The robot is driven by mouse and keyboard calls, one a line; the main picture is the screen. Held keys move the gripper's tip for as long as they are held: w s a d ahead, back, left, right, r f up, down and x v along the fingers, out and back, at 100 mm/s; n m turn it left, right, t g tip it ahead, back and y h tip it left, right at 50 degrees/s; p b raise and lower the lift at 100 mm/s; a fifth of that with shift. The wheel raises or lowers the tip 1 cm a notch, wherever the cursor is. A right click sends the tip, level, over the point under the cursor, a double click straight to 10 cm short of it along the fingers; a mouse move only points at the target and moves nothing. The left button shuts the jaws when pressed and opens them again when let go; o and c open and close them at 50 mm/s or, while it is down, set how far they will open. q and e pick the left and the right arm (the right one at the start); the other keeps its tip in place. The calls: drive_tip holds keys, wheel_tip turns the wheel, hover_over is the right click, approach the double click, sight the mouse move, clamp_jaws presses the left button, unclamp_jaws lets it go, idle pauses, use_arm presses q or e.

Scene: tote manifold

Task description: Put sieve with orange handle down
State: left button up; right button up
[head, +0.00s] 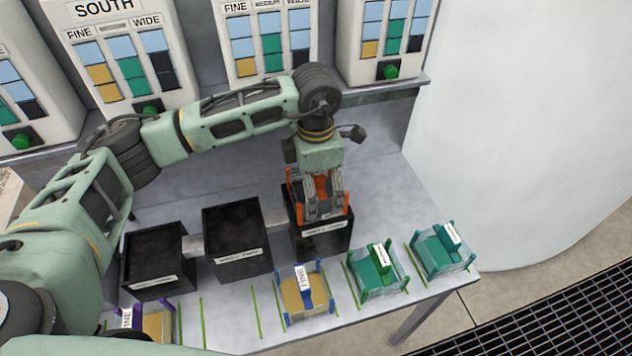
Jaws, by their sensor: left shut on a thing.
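The sieve with orange handle (291,196) is at the right-hand black bin (322,242). Its orange parts show on both sides of my left gripper (319,208). My left gripper points down and is shut on the sieve. The sieve's body is mostly hidden by the gripper and the bin, so I cannot tell how deep it sits in the bin or whether it touches the bottom. My right gripper is not in view.
Two more black bins (238,268) (150,286) stand to the left. Along the front edge are a blue-handled sieve (321,304), two green sieves (365,275) (431,256) and a purple-handled one (128,303). Labelled panels (262,80) line the back. Bare table (377,196) lies right of the bins.

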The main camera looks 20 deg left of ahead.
use_arm(q)
drive_tip(key=shift+f, duration=0.15)
drive_tip(key=o, duration=1.3)
drive_tip(key=shift+r, duration=0.35)
wheel_tip(320, 180, up, 11)
drive_tip(key=b, duration=0.3)
drive_tip(key=shift+f+b, duration=0.15)
drive_tip(key=shift+b, duration=0.15)
drive_tip(key=shift+r, duration=0.55)
